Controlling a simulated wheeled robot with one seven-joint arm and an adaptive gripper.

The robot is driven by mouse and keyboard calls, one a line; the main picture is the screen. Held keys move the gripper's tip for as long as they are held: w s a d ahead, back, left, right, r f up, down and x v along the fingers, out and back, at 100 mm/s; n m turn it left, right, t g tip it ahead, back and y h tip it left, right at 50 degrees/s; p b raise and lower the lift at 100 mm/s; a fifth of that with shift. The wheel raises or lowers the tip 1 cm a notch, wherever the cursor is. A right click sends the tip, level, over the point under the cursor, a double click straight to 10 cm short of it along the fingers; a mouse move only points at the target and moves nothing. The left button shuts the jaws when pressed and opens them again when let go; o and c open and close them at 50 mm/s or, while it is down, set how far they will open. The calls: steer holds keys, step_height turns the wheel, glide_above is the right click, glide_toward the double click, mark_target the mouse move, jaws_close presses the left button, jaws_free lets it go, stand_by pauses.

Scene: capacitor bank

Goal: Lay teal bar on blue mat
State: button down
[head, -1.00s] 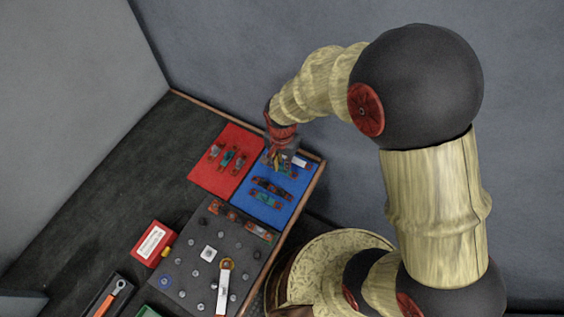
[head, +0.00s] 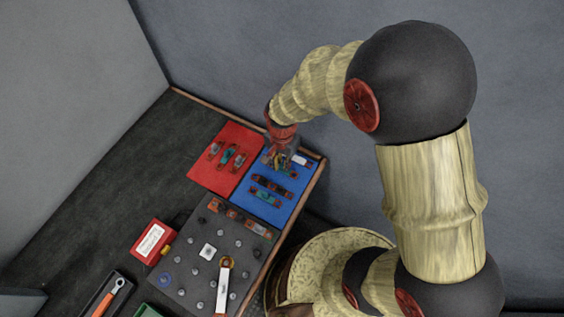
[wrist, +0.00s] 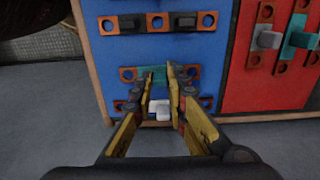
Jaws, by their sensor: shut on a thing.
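The teal bar (wrist: 153,73), with orange drilled ends, is between the fingertips of my gripper (wrist: 172,76) in the wrist view. My gripper is shut on its teal middle. The bar is over the blue mat (wrist: 220,48); I cannot tell whether it touches the mat. In the head view my gripper (head: 276,162) is over the far part of the blue mat (head: 248,208) and mostly hides the bar.
A bar with a white block (wrist: 160,108) is close to the held bar. A dark-centred bar (head: 272,187) and another teal one (head: 265,198) lie on the mat. The red mat (head: 203,174) holds several bars. A peg board (head: 185,262) stands nearer.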

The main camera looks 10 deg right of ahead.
steer(key=shift+f, duration=0.45)
steer(key=c, duration=1.7)
jaws_free()
step_height(320, 180, up, 12)
